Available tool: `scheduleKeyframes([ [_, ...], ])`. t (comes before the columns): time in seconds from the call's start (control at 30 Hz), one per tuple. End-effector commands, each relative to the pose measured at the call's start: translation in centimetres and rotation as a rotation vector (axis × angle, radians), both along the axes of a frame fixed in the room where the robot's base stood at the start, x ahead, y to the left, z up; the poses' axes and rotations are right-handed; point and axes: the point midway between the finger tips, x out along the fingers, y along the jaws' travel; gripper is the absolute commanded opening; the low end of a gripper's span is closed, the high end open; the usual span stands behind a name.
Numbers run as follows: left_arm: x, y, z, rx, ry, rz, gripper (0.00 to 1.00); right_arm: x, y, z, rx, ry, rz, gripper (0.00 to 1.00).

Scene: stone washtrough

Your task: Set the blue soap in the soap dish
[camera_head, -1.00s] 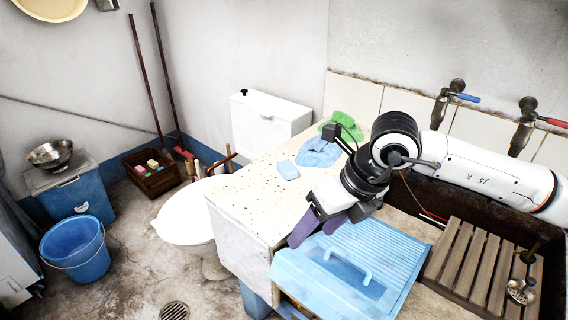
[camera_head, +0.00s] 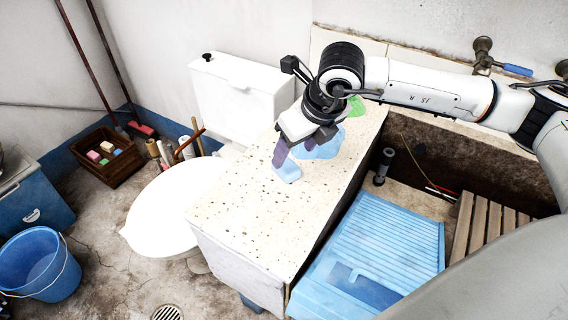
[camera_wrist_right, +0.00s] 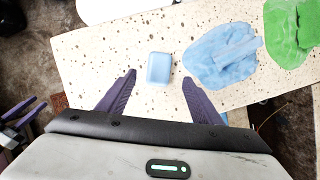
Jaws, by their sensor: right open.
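The blue soap (camera_head: 288,172) is a small light-blue block lying on the speckled stone counter. It also shows in the right wrist view (camera_wrist_right: 159,68), just ahead of and between the fingertips. My right gripper (camera_head: 293,154), with purple fingers, is over the counter close to the soap. In the right wrist view its fingers (camera_wrist_right: 160,80) are spread wide with nothing between them held. Purple finger-like parts, seemingly of my left gripper (camera_wrist_right: 22,122), show at that view's left edge; their opening is unclear. I cannot make out a soap dish.
A crumpled blue cloth (camera_wrist_right: 222,55) and a green cloth (camera_wrist_right: 290,35) lie beside the soap. The counter (camera_head: 245,225) is bare towards its front. A blue ridged board (camera_head: 385,240) and wooden slats (camera_head: 480,225) are at the trough. A toilet (camera_head: 175,205) stands left.

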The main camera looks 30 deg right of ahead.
Motion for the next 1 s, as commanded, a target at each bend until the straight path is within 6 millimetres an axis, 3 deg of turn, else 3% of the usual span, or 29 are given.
scheduleKeyframes([
  [0.17, -0.3, 0.0, 0.0, -0.001, 0.006, 0.000, 0.31, 0.5, 0.2, -1.2, 0.000, 0.001, 0.001, 0.59],
  [0.47, 0.2, 0.0, 0.9, -0.003, -0.005, 0.003, 0.31, 1.9, 0.5, -5.1, 0.000, 0.001, 0.000, 0.59],
  [0.73, 0.8, 0.2, 1.1, -0.001, -0.016, 0.006, 0.31, 2.1, 0.5, -5.5, 0.001, -0.002, 0.001, 0.59],
  [0.77, 0.8, 0.2, 1.1, -0.001, -0.016, 0.006, 0.31, 2.1, 0.5, -5.5, 0.001, -0.002, 0.001, 0.58],
  [1.0, 0.6, 0.3, 1.0, 0.000, -0.013, 0.006, 0.31, 2.1, 0.5, -5.5, 0.001, -0.002, 0.001, 0.17],
])
